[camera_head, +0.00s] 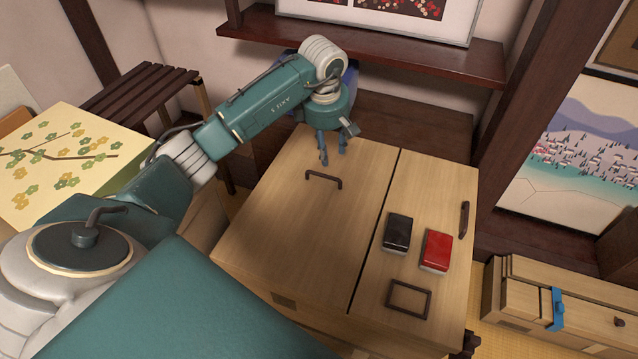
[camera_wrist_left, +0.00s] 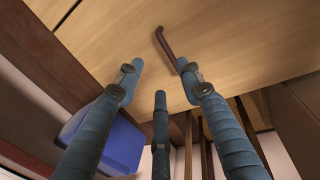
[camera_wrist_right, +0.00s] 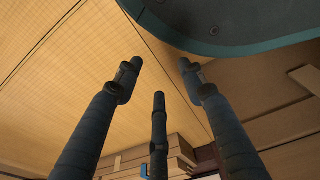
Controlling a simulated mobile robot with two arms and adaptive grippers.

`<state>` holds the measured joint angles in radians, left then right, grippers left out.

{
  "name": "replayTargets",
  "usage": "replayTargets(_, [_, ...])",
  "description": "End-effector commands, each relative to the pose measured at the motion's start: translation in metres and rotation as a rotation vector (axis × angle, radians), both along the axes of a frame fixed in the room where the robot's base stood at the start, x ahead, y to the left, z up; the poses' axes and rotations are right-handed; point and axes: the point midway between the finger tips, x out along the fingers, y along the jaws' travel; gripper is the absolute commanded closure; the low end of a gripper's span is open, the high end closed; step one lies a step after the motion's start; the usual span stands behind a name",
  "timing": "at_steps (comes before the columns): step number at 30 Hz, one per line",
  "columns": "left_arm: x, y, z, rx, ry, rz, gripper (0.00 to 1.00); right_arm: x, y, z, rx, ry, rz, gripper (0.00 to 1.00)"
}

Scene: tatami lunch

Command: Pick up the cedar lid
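A pale wooden chest has a broad left lid (camera_head: 285,220) with a dark bar handle (camera_head: 323,180); this looks like the cedar lid. My left gripper (camera_head: 332,155) is open and empty over this lid's far part, behind the handle. The left wrist view shows the lid's wood (camera_wrist_left: 230,45), the handle (camera_wrist_left: 165,48) just beyond the fingertips, and the spread fingers (camera_wrist_left: 160,78). No finger clearly touches the handle. My right gripper (camera_wrist_right: 160,75) is open and empty in its wrist view, facing tatami; it is out of the head view.
The chest's right section (camera_head: 440,185) carries a black box (camera_head: 397,232), a red box (camera_head: 437,248) and a dark frame (camera_head: 408,299). A dark shelf (camera_head: 400,62) runs behind the chest. A blue object (camera_wrist_left: 125,140) is near the left gripper. A smaller wooden box (camera_head: 560,290) stands at right.

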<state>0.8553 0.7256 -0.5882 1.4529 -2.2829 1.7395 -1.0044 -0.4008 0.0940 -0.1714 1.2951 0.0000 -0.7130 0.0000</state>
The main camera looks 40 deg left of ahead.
Motion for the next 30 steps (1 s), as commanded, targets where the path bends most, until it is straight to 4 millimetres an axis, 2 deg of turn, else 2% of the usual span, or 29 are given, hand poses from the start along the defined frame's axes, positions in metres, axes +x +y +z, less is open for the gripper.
replayTargets(9, [0.006,0.0,-0.044,-0.004,0.004,0.0,0.63,0.009,0.001,0.009,0.0,-0.007,-0.002,0.6])
replayTargets(16, [0.008,0.0,-0.068,-0.005,0.003,-0.001,0.63,0.014,0.001,0.014,0.0,-0.009,-0.003,0.6])
replayTargets(21, [0.009,0.0,-0.095,-0.005,0.003,0.0,0.63,0.018,0.002,0.019,0.0,-0.013,-0.003,0.6])
replayTargets(25, [0.012,0.001,-0.105,-0.003,0.0,-0.001,0.63,0.022,0.003,0.024,0.001,-0.015,-0.004,0.6])
replayTargets(30, [0.013,0.002,-0.107,-0.002,0.0,0.0,0.63,0.028,0.003,0.029,0.003,-0.026,-0.005,0.6])
